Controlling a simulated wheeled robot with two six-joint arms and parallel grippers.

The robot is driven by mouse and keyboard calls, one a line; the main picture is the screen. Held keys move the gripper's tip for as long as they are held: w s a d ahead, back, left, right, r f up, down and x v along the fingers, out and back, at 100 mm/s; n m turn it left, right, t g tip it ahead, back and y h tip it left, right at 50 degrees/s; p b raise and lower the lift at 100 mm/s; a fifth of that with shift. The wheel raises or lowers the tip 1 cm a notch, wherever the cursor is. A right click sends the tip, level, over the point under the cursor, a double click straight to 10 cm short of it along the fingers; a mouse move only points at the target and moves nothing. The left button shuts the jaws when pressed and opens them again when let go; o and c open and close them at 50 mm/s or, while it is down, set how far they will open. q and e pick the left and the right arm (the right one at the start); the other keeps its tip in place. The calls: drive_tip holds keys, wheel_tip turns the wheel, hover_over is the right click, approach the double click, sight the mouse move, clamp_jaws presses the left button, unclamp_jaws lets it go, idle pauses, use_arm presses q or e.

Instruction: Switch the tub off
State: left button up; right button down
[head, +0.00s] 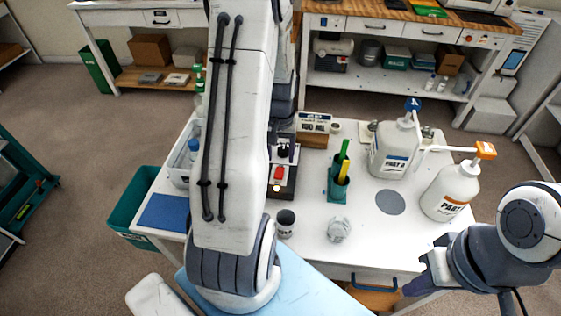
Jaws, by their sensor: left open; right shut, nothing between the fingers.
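A dark unit with a red switch (278,173) and a pale round knob (277,188) stands on the white table, just right of my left upper arm. It may be the tub; the arm hides most of it, and I cannot tell whether it is on. My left gripper (284,153) is mostly hidden, its dark finger ends showing just above and behind the red switch. It is open; I cannot tell whether it touches the unit. My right gripper (424,279) is shut and empty at the table's front right edge, far from the unit.
On the white table (310,252) stand a grey cup (285,223), a clear cup (339,230), a green holder with sticks (338,187) and two pump bottles, Part A (392,155) and the orange-topped one (448,194). A blue mat (163,212) lies at left.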

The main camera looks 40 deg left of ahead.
sight(280, 167)
use_arm(q)
drive_tip(key=shift+f, duration=1.8)
clamp_jaws()
drive_tip(key=t+b, duration=0.1)
drive_tip(key=b, duration=0.1)
drive_tip(key=t+y+b, duration=0.1)
drive_tip(key=b, duration=0.2)
drive_tip(key=shift+s+d+t+y, duration=0.2)
drive_tip(key=shift+s+t+y, duration=0.05)
drive_tip(key=shift+t+y, duration=0.05)
drive_tip(key=shift+s+r+b, duration=0.1)
drive_tip(key=shift+r+b, duration=0.15)
drive_tip(key=shift+b, duration=0.2)
drive_tip(key=shift+r, duration=0.1)
